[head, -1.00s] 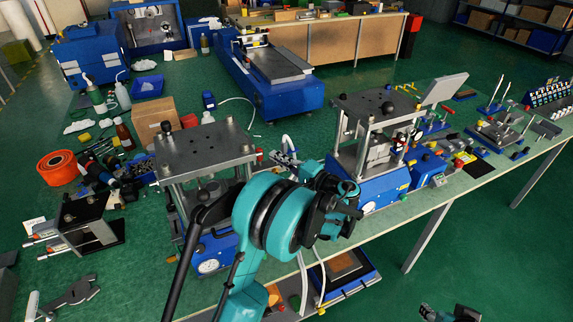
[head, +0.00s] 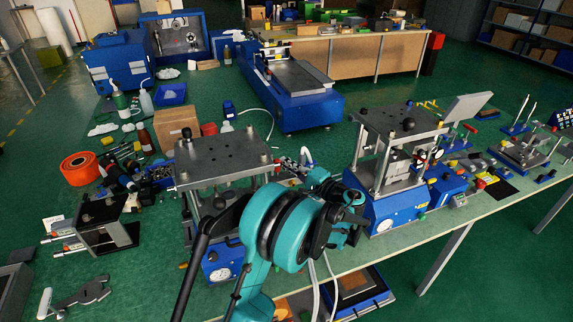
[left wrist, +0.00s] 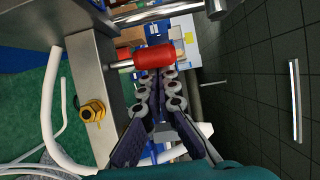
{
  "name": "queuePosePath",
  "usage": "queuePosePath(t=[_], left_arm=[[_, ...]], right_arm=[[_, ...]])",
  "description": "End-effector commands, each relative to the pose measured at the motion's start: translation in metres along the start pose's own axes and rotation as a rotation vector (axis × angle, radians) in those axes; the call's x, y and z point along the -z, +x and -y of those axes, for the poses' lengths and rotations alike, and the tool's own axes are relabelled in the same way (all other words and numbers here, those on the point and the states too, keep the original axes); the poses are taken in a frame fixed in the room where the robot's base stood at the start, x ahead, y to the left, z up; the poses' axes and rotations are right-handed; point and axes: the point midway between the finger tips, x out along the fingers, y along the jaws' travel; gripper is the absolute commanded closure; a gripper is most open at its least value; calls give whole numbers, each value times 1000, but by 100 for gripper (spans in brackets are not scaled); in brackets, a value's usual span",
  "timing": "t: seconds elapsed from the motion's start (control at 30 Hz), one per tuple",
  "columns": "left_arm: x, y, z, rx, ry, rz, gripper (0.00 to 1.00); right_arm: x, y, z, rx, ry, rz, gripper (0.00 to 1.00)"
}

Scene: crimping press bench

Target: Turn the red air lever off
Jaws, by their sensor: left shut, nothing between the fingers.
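The red air lever (left wrist: 153,56) shows as a red cylindrical grip on a metal stem in the left wrist view, beside a grey metal block. In the head view a small red spot by the left press, probably the lever (head: 278,160), shows close to the fingertips. My left gripper (head: 291,166) is shut and empty. In the left wrist view its fingertips (left wrist: 158,78) are right by the lever's grip; I cannot tell whether they touch it. My teal left arm hides part of the left press (head: 222,160). My right gripper is not in view.
A brass fitting (left wrist: 92,110) and a white hose (left wrist: 50,115) are close to the left gripper. A second blue press (head: 395,195) stands to the right. A cardboard box (head: 176,128), bottles and an orange reel (head: 80,168) crowd the left side.

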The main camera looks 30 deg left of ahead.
Motion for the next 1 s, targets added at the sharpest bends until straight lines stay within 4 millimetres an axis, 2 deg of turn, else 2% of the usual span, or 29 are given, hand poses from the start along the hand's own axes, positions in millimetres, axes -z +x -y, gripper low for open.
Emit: queuePosePath(t=[1.0], left_arm=[[-4, -8, -2, 0, 0, 0, 100]], right_arm=[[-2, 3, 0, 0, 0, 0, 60]])
